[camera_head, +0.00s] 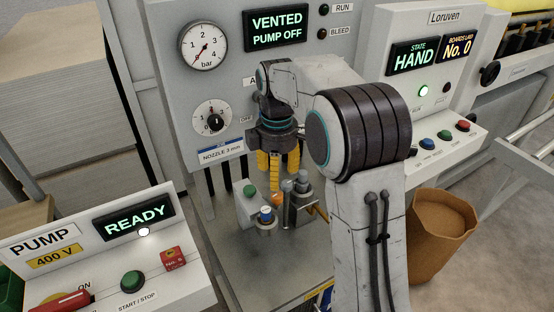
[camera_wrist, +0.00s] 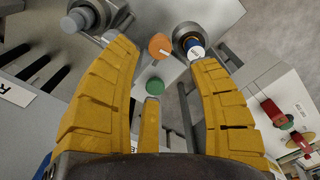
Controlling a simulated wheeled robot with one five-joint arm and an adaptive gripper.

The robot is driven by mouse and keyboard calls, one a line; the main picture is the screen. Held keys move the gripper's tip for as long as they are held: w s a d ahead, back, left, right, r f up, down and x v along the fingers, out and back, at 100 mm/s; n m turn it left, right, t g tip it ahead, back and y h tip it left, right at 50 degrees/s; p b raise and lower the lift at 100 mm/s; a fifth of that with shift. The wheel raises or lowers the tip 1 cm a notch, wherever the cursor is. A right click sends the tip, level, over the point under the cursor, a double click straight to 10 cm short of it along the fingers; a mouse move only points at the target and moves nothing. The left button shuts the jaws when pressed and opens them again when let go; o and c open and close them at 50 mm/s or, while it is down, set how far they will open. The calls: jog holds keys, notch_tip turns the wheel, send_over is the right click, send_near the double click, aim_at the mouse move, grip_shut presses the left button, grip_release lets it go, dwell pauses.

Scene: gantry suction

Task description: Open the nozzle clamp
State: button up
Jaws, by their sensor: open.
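My gripper (camera_head: 276,178) points down with its yellow fingers spread open and empty above the small fixture on the grey bench. An orange-tipped part (camera_wrist: 160,46), which looks like the clamp's handle, lies between and beyond the fingertips in the wrist view. It also shows just below the fingers in the head view (camera_head: 278,199). A small nozzle with a blue and white cap (camera_head: 266,215) stands in a round holder beside it; the wrist view shows it near the right fingertip (camera_wrist: 195,48). I cannot tell whether a finger touches the orange part.
A green button (camera_head: 250,190) on a grey box stands left of the fixture and shows between the fingers (camera_wrist: 155,86). A grey post (camera_head: 301,184) stands right. The gauge panel (camera_head: 225,85) rises behind, the pump console (camera_head: 95,250) front left, a brown bin (camera_head: 440,230) right.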

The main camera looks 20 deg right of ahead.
aim_at(277, 194)
jog(key=shift+r, duration=2.05)
